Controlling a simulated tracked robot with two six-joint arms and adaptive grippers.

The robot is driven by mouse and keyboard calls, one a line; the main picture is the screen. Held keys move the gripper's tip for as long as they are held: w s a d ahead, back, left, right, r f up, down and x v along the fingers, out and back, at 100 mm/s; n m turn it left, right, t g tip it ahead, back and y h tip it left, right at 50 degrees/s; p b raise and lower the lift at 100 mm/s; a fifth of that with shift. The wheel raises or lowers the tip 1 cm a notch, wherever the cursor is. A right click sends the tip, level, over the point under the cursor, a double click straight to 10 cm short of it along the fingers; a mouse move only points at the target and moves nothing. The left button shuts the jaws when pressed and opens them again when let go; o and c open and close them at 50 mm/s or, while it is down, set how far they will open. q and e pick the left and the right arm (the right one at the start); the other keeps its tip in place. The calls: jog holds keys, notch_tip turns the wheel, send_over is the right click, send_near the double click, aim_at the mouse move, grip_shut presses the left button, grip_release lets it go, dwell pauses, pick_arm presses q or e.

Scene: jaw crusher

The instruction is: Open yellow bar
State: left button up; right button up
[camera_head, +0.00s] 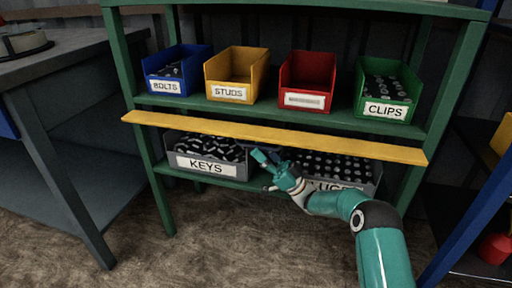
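A long yellow bar (270,135) runs across the front of a green shelf rack, just below its middle shelf, slightly lower at its right end. My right gripper (262,170) is below the bar, in front of the lower shelf between the two grey bins. Its fingers point left and are spread apart, with nothing seen between them. The gripper looks apart from the bar. My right arm comes in from the lower right and covers part of the right grey bin. My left gripper is out of view.
Blue (177,72), yellow (235,76), red (306,82) and green (387,90) bins stand on the middle shelf. A grey KEYS bin (207,165) and another grey bin (365,183) stand below. A table (60,58) is at left, a blue post (470,220) at right.

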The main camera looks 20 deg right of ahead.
jog(key=v, duration=1)
jog(key=shift+f, duration=0.1)
